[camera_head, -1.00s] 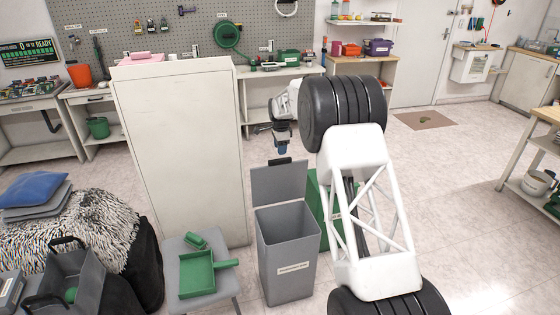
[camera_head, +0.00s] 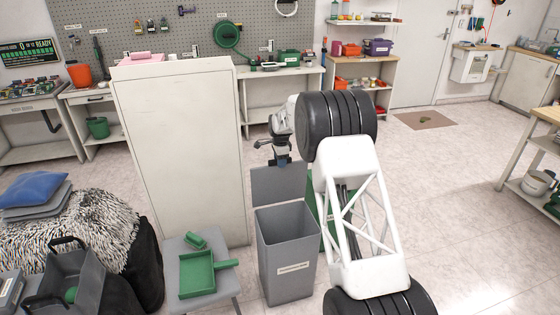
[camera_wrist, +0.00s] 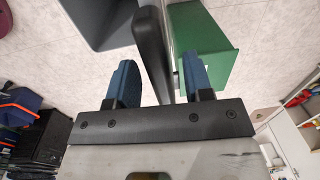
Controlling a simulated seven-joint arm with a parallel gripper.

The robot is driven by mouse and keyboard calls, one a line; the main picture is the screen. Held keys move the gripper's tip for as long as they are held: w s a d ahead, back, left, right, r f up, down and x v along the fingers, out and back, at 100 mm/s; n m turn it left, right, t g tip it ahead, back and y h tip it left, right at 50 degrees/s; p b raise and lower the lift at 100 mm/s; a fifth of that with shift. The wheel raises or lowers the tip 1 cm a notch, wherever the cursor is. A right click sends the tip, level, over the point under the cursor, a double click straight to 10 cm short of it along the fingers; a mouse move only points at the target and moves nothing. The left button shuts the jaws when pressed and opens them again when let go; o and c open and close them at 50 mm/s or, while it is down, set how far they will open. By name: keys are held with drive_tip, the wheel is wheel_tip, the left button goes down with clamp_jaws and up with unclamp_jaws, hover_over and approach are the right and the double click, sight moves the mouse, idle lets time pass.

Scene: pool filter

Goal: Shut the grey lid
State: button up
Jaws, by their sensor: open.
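The grey lid (camera_head: 278,184) stands upright, open, at the back edge of the grey bin (camera_head: 288,285). My gripper (camera_head: 279,161) is at the lid's top edge in the head view and covers the dark handle there. In the wrist view my gripper (camera_wrist: 159,66) has its two blue fingers apart, with a dark bar, which looks like the lid's handle (camera_wrist: 151,40), between them. Gaps show on both sides of the bar, so it does not look clamped. The bin's opening is uncovered.
A green bin (camera_wrist: 208,48) stands close beside the grey one, partly hidden by my arm in the head view. A tall white cabinet (camera_head: 180,160) is close on the left. A stool with a green dustpan (camera_head: 197,275) stands at front left. Floor on the right is clear.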

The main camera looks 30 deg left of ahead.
clamp_jaws()
idle(0.3)
drive_tip(key=s+d+f+t+y, duration=0.1)
drive_tip(key=s+d+f, duration=0.1)
drive_tip(key=s+d, duration=0.3)
drive_tip(key=shift+s+d, duration=0.4)
drive_tip(key=shift+d, duration=0.15)
idle(0.4)
drive_tip(key=shift+f, duration=0.1)
unclamp_jaws()
